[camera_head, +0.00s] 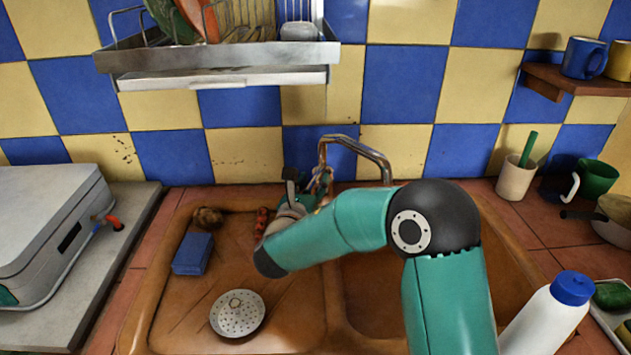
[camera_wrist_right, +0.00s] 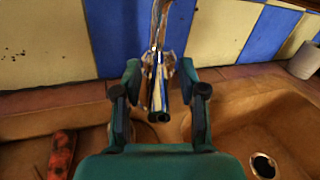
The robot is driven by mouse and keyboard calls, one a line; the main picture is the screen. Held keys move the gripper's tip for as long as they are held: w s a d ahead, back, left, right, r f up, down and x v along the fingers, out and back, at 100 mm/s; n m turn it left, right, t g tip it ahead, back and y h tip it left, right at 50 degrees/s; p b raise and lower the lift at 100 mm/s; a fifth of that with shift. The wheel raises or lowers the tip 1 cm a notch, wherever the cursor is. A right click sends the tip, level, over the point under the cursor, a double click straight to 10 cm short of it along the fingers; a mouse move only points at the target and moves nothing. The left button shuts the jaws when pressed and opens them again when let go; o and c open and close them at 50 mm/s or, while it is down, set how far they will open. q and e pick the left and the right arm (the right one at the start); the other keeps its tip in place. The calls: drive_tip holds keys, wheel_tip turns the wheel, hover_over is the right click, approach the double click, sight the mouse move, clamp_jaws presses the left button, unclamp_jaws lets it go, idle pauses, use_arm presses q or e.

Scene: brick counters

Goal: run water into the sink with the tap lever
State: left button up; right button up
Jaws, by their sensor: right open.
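My right gripper (camera_head: 308,186) is at the tap's base, partly hidden by my own forearm in the head view. In the right wrist view my right gripper (camera_wrist_right: 159,75) is open, with one finger on each side of the tap's metal body (camera_wrist_right: 158,88). I cannot tell whether the fingers touch it. The lever cannot be told apart clearly from the tap body. No running water is visible. My left gripper is not in view.
A blue sponge (camera_head: 192,254) and a perforated strainer (camera_head: 238,313) lie in the left part of the sink. A white bottle (camera_head: 545,318) stands front right. A dish rack (camera_head: 220,55) hangs above. A drain (camera_wrist_right: 263,165) shows in the right basin.

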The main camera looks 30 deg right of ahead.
clamp_jaws()
